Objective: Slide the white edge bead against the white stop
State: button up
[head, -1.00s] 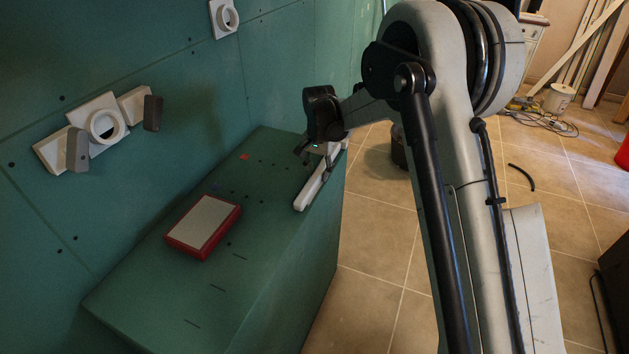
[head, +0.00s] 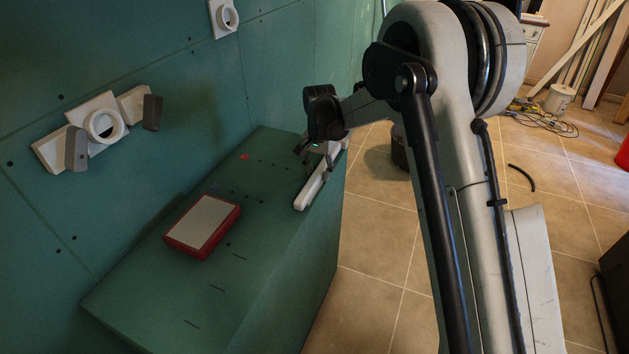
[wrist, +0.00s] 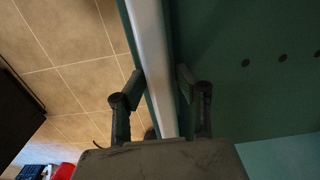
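The white edge bead (head: 310,190) is a long narrow strip lying along the right top edge of the green box. In the wrist view the bead (wrist: 153,50) runs lengthwise between my two fingers. My gripper (head: 318,157) is down at the far part of the bead, with one finger on each side of it. In the wrist view my gripper (wrist: 160,82) has both fingertips very near the bead's sides; whether both touch it I cannot tell. My gripper and wrist cover part of the bead's far end, and I cannot make out the white stop clearly.
A red-framed grey pad (head: 203,226) lies on the green box (head: 265,260). White fittings (head: 103,124) with grey paddles stick out from the green wall at left. Tiled floor drops away right of the box.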

jog(key=shift+o, duration=1.3)
notch_tip(320, 180, up, 12)
